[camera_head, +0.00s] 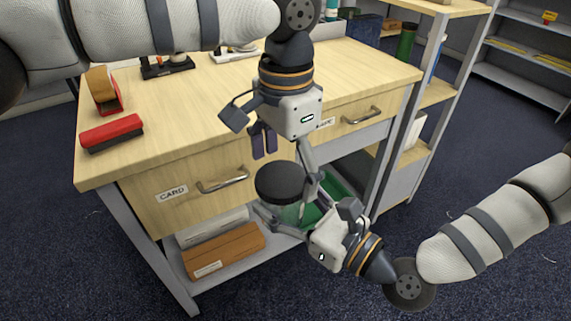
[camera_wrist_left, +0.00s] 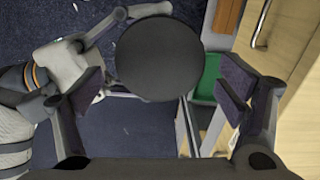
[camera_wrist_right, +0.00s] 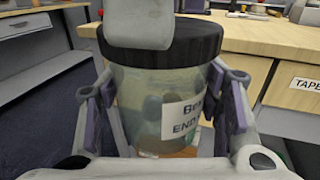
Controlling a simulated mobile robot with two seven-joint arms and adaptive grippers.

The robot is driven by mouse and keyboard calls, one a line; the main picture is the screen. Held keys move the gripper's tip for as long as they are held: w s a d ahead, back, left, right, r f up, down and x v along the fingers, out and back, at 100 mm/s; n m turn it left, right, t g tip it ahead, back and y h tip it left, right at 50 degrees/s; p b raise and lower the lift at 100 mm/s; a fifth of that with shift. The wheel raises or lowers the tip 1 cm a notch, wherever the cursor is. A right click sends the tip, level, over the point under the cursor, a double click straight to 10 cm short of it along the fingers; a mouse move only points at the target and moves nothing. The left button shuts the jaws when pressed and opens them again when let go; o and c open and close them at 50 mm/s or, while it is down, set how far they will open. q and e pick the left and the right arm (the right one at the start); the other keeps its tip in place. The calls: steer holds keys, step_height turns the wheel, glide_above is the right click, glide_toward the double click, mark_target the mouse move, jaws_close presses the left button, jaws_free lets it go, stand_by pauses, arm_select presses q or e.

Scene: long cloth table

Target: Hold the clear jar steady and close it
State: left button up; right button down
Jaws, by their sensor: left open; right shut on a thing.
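The clear jar (camera_head: 290,213) with a white label (camera_wrist_right: 184,118) is upright in front of the table, off its top. Its black lid (camera_head: 280,180) sits on the mouth; it also shows in the right wrist view (camera_wrist_right: 200,40). I cannot tell how tightly it is seated. My right gripper (camera_head: 292,204) is shut on the jar's body, a finger on each side (camera_wrist_right: 165,105). My left gripper (camera_head: 287,152) is open above the lid. In the left wrist view its fingers stand apart on both sides of the lid (camera_wrist_left: 160,58), with visible gaps.
The wooden table (camera_head: 220,115) with drawers stands behind the jar. A red stapler-like item (camera_head: 111,130) and a tape dispenser (camera_head: 104,90) lie at its left. A green tray (camera_head: 335,185) and boxes (camera_head: 225,250) are on the shelf below. Open floor lies in front.

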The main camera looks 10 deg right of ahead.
arm_select(q)
steer(key=shift+r, duration=2.3)
steer(key=shift+c, duration=0.3)
